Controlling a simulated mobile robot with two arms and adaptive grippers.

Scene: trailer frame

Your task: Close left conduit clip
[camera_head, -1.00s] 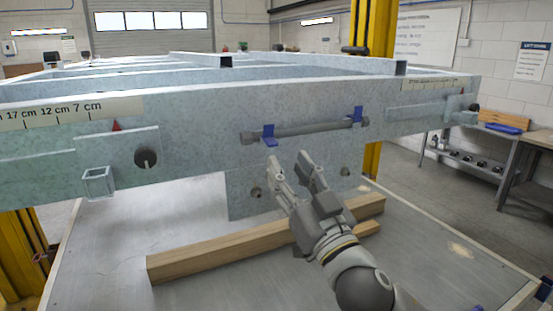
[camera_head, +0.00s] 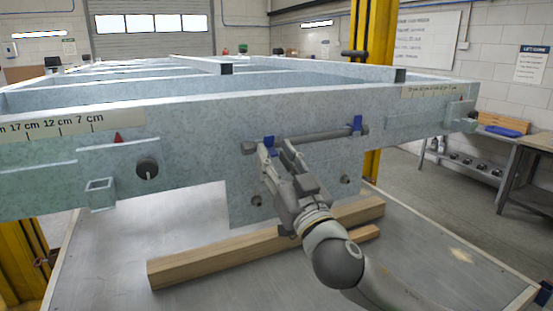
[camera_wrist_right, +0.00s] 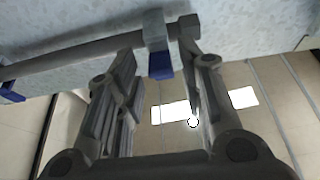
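A grey conduit (camera_head: 322,134) runs along the front face of the pale blue-grey trailer beam (camera_head: 200,115). The blue left conduit clip (camera_head: 269,140) sits near the conduit's left end, and the blue right clip (camera_head: 356,123) near its right end. My right gripper (camera_head: 274,149) is at the left clip, partly covering it in the head view. In the right wrist view it is open, with the clip's blue tab (camera_wrist_right: 160,65) between and beyond its fingers. Nothing is gripped. Whether the fingers touch the clip is unclear. My left gripper is out of view.
Wooden blocks (camera_head: 215,258) lie on the grey platform below the beam. A plate with round studs hangs under the conduit. A square bracket (camera_head: 100,194) juts from the beam at left. A workbench (camera_head: 470,155) stands at the right.

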